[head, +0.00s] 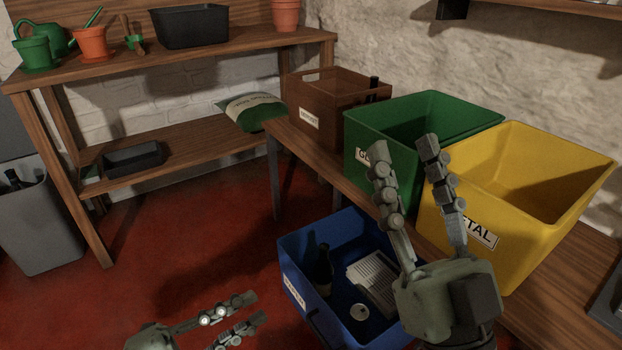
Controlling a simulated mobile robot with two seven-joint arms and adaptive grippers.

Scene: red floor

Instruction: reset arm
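My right gripper (404,152) is raised with its two fingers apart and nothing between them. It stands in front of the green bin (461,112) and the yellow bin (537,238) and hides part of each. My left gripper (259,306) is low at the bottom of the view, left of the blue bin (301,311). Its two fingers are a little apart, with nothing seen between them. The arms behind both grippers are mostly out of view.
The blue bin holds a dark bottle (323,270), a can (359,312) and a pale ridged item (376,276). A brown crate (333,107) stands beside the green bin on a wooden table. A wooden shelf (185,155) stands at the back left. Red floor (180,250) is clear between.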

